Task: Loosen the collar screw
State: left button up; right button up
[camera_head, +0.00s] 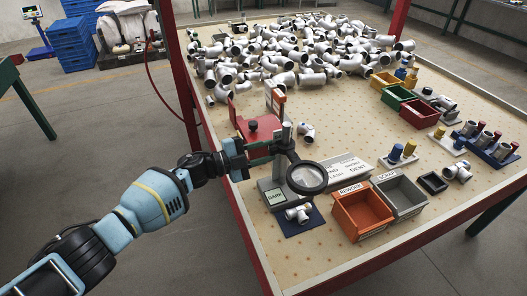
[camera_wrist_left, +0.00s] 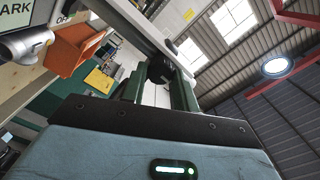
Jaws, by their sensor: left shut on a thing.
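The magnifier (camera_head: 307,178) with a round black-rimmed lens is on a grey stand with an upright post (camera_head: 287,132). My left gripper (camera_head: 272,150) reaches the post from the left at collar height. In the left wrist view, the dark collar screw (camera_wrist_left: 160,69) shows between the two green fingers of the left gripper (camera_wrist_left: 160,84), which is shut on it. In the head view the screw is hidden by the fingers. Whether the screw has turned cannot be seen. My right gripper is in neither view.
A casting (camera_head: 299,213) lies on a dark blue pad below the lens. An orange bin (camera_head: 362,213) and a grey bin (camera_head: 401,197) stand to the right. A red fixture (camera_head: 258,130) is just behind my gripper. Many castings (camera_head: 290,55) are heaped at the back.

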pick_arm(q)
jog(key=shift+r, duration=0.1)
dwell(0.3)
jog(key=o, duration=1)
jog(key=v, duration=0.7)
jog(key=shift+s+a, duration=0.15)
jog(key=shift+a, duration=0.25)
